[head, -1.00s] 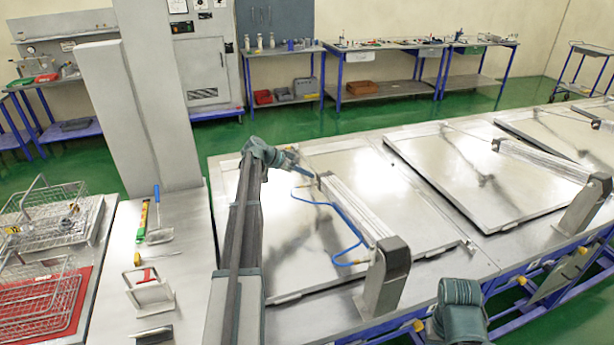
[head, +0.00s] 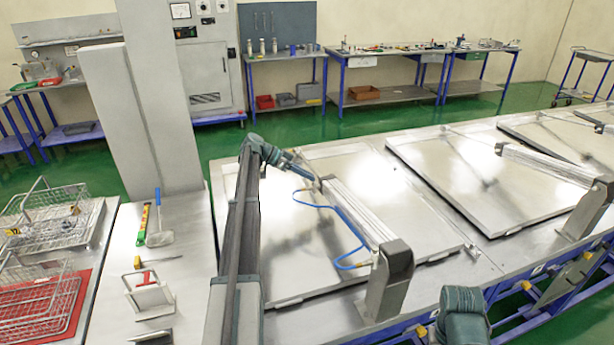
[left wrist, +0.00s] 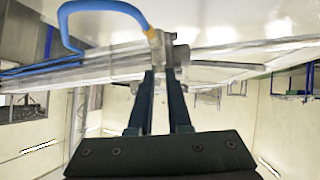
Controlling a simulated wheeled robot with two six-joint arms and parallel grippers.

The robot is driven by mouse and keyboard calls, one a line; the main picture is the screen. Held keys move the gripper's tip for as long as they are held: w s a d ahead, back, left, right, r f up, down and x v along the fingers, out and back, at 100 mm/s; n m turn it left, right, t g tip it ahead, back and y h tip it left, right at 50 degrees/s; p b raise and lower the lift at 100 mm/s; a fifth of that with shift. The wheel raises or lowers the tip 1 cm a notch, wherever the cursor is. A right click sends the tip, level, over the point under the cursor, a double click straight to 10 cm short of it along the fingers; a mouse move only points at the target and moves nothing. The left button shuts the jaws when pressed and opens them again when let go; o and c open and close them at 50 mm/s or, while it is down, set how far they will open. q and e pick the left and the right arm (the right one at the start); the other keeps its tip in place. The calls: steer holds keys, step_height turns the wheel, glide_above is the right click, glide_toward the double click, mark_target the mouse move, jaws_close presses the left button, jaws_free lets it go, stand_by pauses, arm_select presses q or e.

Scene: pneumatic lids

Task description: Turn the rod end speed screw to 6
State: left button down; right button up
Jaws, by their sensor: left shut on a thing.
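A long silvery pneumatic cylinder (head: 358,212) lies over the nearest metal lid (head: 300,265). A blue hose (head: 345,222) loops along it. My left gripper (head: 317,183) is at the cylinder's far end, by the rod end fitting. In the left wrist view, the two dark fingers (left wrist: 166,74) are shut on a small part under a grey metal fitting (left wrist: 172,48), which I take to be the rod end speed screw. The blue hose (left wrist: 105,8) enters beside it through a yellowish end. The screw's scale and setting cannot be read. My right gripper is out of view.
A grey bracket (head: 393,272) stands at the cylinder's near end. More lids (head: 480,175) with cylinders run off to the right. A side table at the left holds wire baskets (head: 40,300), a red mat and hand tools. A grey column rises behind it.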

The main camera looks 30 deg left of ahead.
arm_select(q)
steer(key=shift+s+f, duration=0.1)
steer(key=c, duration=1.1)
jaws_free()
steer(key=shift+c, duration=0.2)
steer(key=p+v, duration=0.7)
steer(key=v, duration=0.6)
steer(key=shift+s+a+p, duration=0.15)
steer(key=shift+a+p, duration=0.15)
steer(key=shift+a, duration=0.1)
